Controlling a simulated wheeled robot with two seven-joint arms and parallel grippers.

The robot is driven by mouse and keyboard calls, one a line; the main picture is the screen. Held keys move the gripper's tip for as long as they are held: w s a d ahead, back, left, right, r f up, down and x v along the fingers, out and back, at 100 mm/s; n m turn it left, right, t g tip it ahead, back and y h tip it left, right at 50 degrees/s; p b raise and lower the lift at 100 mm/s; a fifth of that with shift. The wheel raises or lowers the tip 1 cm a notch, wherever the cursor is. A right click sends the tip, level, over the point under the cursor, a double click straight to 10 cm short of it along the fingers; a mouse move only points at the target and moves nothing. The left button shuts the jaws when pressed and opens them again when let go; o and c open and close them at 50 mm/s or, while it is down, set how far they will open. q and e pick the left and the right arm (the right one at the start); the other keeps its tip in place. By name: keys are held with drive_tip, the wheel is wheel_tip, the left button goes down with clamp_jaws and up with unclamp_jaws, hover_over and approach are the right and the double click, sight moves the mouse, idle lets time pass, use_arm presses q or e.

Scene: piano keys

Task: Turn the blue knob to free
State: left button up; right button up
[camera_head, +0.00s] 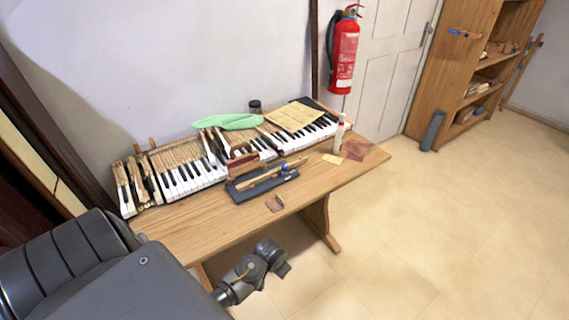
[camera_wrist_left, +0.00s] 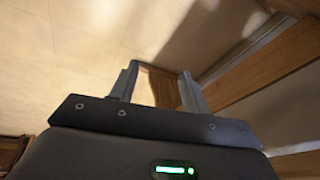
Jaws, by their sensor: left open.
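A small blue part (camera_head: 285,167), which looks like the blue knob, sits at the right end of a dark tray-like base (camera_head: 252,191) on the wooden table. It is too small to tell which way it is turned. My left gripper (camera_wrist_left: 159,70) shows in the left wrist view with its two fingers apart and nothing between them. The floor and wooden parts lie beyond them. In the head view a grey arm part of mine is in front of the table's near edge, well apart from the knob. My right gripper is not seen.
A piano keyboard (camera_head: 190,178) with several loose keys runs along the back of the table (camera_head: 330,178). A fire extinguisher (camera_head: 343,55) hangs behind. The floor on the right is clear.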

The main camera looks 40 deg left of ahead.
use_arm(q)
drive_tip(key=w+a+r+n, duration=0.1)
drive_tip(key=w+r, duration=0.1)
drive_tip(key=r, duration=0.5)
drive_tip(key=w+a+r, duration=0.2)
drive_tip(key=r, duration=0.5)
drive_tip(key=n, duration=0.5)
approach(284, 167)
drive_tip(key=shift+t, duration=0.4)
drive_tip(key=p+x, duration=0.1)
drive_tip(key=x, duration=0.7)
drive_tip(key=shift+s+f, duration=0.1)
drive_tip(key=shift+f, duration=0.25)
drive_tip(key=c, duration=1)
